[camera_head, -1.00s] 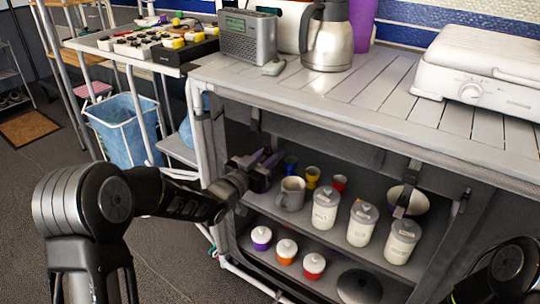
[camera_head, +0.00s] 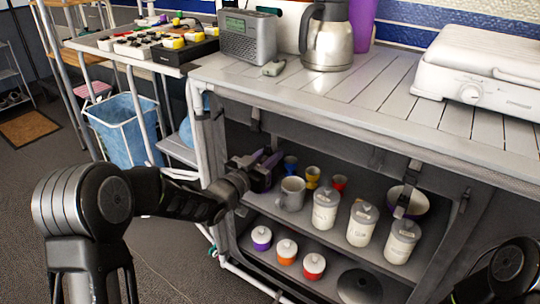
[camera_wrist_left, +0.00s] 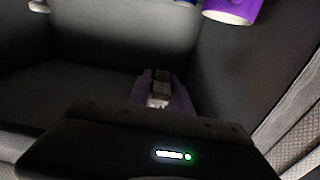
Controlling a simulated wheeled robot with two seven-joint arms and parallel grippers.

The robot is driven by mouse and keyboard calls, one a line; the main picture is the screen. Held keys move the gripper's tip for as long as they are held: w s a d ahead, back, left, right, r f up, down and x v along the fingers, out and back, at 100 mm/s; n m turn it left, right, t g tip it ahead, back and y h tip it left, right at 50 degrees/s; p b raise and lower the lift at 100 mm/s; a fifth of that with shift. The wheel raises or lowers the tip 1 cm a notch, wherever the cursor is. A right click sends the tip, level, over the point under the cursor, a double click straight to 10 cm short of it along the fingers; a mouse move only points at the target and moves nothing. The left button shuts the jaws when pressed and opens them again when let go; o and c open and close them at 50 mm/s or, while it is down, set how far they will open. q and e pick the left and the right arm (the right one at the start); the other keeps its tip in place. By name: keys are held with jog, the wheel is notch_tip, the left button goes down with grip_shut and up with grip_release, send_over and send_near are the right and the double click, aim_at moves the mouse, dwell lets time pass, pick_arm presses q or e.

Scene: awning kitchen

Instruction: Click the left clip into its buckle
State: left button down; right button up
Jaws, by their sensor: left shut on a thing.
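My left gripper (camera_head: 268,165) reaches into the left end of the open shelf unit under the counter. Its purple fingertips also show in the left wrist view (camera_wrist_left: 161,92). They are shut on a small grey-brown piece, apparently the left clip (camera_wrist_left: 159,88). In the head view the clip is hidden between the fingers. A short dark strap (camera_head: 255,119) hangs from the counter edge above the gripper; I cannot make out the left buckle. A grey strap with a clip (camera_head: 403,205) hangs at the right side of the opening. My right gripper is out of view.
A grey mug (camera_head: 291,194), small coloured cups and several white lidded jars (camera_head: 325,208) stand on the shelf right of the gripper. Small lidded pots (camera_head: 287,250) stand below. A white post (camera_head: 199,135) is close on the left. A purple cup (camera_wrist_left: 232,8) shows in the wrist view.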

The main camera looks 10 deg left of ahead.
aim_at(262, 161)
pick_arm(q)
jog(key=s+r+p, duration=0.1)
jog(key=r, duration=0.1)
jog(key=s+a+r+p, duration=0.1)
jog(key=r, duration=0.1)
jog(key=s+r+p, duration=0.1)
jog(key=r, duration=0.1)
jog(key=shift+s+a, duration=0.1)
jog(key=shift+a, duration=0.05)
jog(key=c, duration=1.3)
grip_release()
jog(key=p+v, duration=0.1)
jog(key=v, duration=0.7)
jog(key=shift+p, duration=0.3)
